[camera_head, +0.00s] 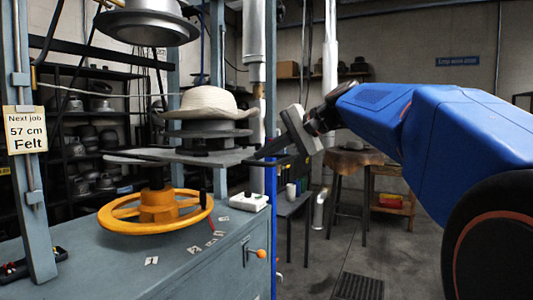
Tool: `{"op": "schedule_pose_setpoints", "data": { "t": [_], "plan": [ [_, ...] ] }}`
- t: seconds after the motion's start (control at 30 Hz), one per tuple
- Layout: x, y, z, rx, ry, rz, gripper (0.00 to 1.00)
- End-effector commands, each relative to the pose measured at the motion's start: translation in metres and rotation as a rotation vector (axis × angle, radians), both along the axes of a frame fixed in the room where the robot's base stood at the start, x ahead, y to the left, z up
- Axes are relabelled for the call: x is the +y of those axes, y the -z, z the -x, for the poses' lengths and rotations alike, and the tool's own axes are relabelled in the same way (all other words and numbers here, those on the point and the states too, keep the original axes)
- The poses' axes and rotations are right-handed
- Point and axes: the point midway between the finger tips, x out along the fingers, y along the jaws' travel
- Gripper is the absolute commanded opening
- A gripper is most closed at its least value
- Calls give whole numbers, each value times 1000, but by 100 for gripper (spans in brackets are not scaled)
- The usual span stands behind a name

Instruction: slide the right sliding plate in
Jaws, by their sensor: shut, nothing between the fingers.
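The press's sliding plate (228,158) is a flat dark grey sheet at mid-height, reaching to the right side of the press frame. A pale felt hat (208,100) sits on a dark round block (207,132) above it. My gripper (262,154) comes in from the right, its fingers pointing left and down at the right end of the plate. The fingers are shut with nothing between them. The tips are close to the plate's right edge; I cannot tell whether they touch it. The gripper and the press post hide part of this edge.
An orange handwheel (156,212) is below the plate on the grey press table (185,262). A metal upper die (147,24) hangs above. Stools and a shelf stand behind; the floor at right is partly free.

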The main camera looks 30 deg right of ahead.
Motion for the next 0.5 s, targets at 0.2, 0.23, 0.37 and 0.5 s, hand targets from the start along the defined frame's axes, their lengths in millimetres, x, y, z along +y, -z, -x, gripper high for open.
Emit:
{"op": "schedule_pose_setpoints", "data": {
  "t": [0.2, 0.23, 0.37, 0.5],
  "plan": [
    [17, 1, -23, 1, -3, 0, 0],
    [20, 1, -27, 1, -4, 0, 0],
    [31, 1, -43, 2, -5, -1, 0],
    [43, 1, -59, 1, -3, 0, 0]
  ]
}}
